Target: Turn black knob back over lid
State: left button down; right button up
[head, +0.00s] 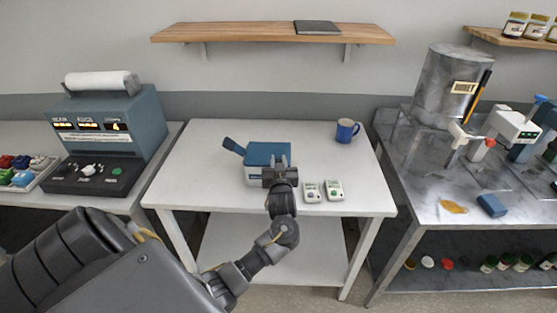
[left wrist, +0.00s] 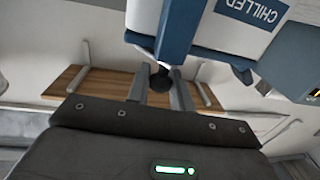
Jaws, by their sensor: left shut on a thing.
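A blue-topped white box (head: 262,150) stands on the white table. Its wall with the word CHILLED shows inverted in the left wrist view (left wrist: 250,14). A dark blue flap (head: 233,146) sticks out tilted at the box's left side; I cannot tell if it is part of the lid. My left gripper (head: 280,160) is at the box's front right, hiding part of it. In the left wrist view the black knob (left wrist: 160,80) sits between the two fingers of my left gripper (left wrist: 160,88), which is shut on it. The knob is hidden in the head view. My right gripper is not in view.
Two small white devices (head: 312,191) (head: 334,190) lie right of my left gripper. A blue mug (head: 345,131) stands at the table's back right. A wall shelf (head: 240,32) hangs behind. The table's left front is clear.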

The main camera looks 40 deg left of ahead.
pick_arm(q)
jog(key=shift+w+d+f+n+g+y, duration=0.1)
jog(key=shift+n+g+y, duration=0.9)
jog(key=shift+g+y, duration=0.15)
jog(key=shift+f+n+g+y+b, duration=0.1)
jog(key=shift+n+g+y+b, duration=0.55)
jog(key=shift+n+g+b, duration=0.45)
jog(key=n+g+b, duration=0.1)
jog(key=g, duration=0.1)
jog(key=n+g+y+b, duration=0.1)
jog(key=g+b, duration=0.1)
jog(key=shift+y, duration=0.3)
jog(key=shift+r+n+g+b, duration=0.3)
jog(key=shift+n+g+b, duration=0.6)
jog(key=shift+g+b, duration=0.4)
jog(key=c, duration=1.3)
grip_release()
jog(key=shift+c, duration=0.2)
